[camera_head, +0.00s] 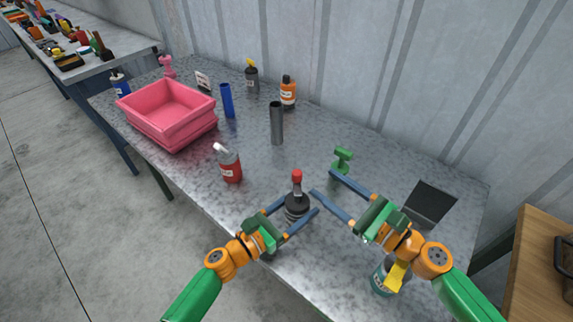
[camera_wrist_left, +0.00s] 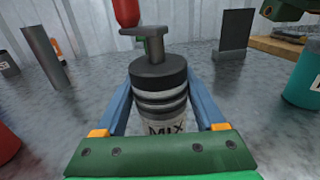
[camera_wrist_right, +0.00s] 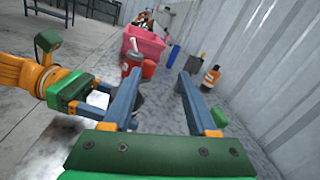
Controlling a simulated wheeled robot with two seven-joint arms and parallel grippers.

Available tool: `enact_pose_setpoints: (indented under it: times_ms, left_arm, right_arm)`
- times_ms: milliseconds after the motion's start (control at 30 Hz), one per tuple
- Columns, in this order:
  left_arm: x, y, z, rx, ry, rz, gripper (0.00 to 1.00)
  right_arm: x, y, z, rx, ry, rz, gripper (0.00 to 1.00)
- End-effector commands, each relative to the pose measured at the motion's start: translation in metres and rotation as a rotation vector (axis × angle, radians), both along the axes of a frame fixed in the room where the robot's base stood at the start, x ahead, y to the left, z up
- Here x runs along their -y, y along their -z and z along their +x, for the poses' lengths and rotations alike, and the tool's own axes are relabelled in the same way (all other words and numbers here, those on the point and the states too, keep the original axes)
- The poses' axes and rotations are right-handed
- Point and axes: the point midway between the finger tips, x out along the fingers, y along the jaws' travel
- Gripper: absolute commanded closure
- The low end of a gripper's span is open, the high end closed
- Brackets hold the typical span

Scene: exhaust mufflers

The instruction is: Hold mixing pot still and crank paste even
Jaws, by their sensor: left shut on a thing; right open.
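The mixing pot (camera_head: 296,206) is a dark grey ribbed cylinder with a white lower band reading "MIX", standing upright on the table. In the left wrist view the pot (camera_wrist_left: 160,88) sits between my blue fingers, with a crank arm and red knob (camera_wrist_left: 126,12) on top. The red knob also shows in the head view (camera_head: 297,175). My left gripper (camera_head: 296,209) is shut on the pot's sides. My right gripper (camera_head: 322,182) is open and empty, to the right of the pot, its fingers pointing toward the upper left. In the right wrist view its fingers partly hide the pot.
A red bottle (camera_head: 229,165), grey tube (camera_head: 276,122) and pink bin (camera_head: 168,112) stand to the left and behind. A green object (camera_head: 342,160) is behind my right gripper. A teal can (camera_head: 384,279) is near the front edge, and a dark panel (camera_head: 430,203) stands at right.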

Motion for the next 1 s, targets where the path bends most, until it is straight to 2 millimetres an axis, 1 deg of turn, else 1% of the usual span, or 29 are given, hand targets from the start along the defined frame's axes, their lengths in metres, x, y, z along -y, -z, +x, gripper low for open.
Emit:
enact_pose_setpoints:
  times_ms: [33,100,167,233,267,500,600,667,800,1000]
  left_arm:
    - [0.0,0.0,0.0,0.001,0.0,-0.001,0.92]
    - [0.0,0.0,0.0,0.001,0.0,-0.001,0.92]
    - [0.0,0.0,0.0,0.001,0.0,-0.001,0.92]
    - [0.0,0.0,0.0,0.001,0.0,-0.001,0.92]
    - [0.0,-0.001,0.0,0.001,0.0,-0.001,0.92]
    - [0.0,-0.001,0.0,0.001,0.0,-0.001,0.92]
    - [0.0,-0.001,0.0,0.001,0.0,-0.001,0.92]
    - [0.0,0.0,0.0,0.001,0.0,-0.001,0.92]
    - [0.0,0.0,0.0,0.001,0.0,-0.001,0.92]
    - [0.0,0.0,0.0,0.001,0.0,-0.001,0.92]
  right_arm:
    - [0.0,0.005,-0.004,-0.08,-0.021,0.055,0.41]
    - [0.0,0.008,-0.008,-0.17,-0.045,0.121,0.41]
    - [-0.002,0.009,-0.008,-0.209,-0.055,0.151,0.41]
    - [-0.009,0.01,-0.003,-0.223,-0.059,0.163,0.41]
    - [-0.014,0.009,0.001,-0.223,-0.06,0.164,0.41]
    - [-0.065,0.009,0.041,-0.222,-0.059,0.163,0.41]
    - [-0.08,0.009,0.053,-0.221,-0.057,0.162,0.41]
    - [-0.087,0.01,0.058,-0.221,-0.057,0.162,0.41]
    - [-0.094,0.01,0.064,-0.222,-0.057,0.158,0.41]
    - [-0.094,0.01,0.064,-0.221,-0.057,0.157,0.41]
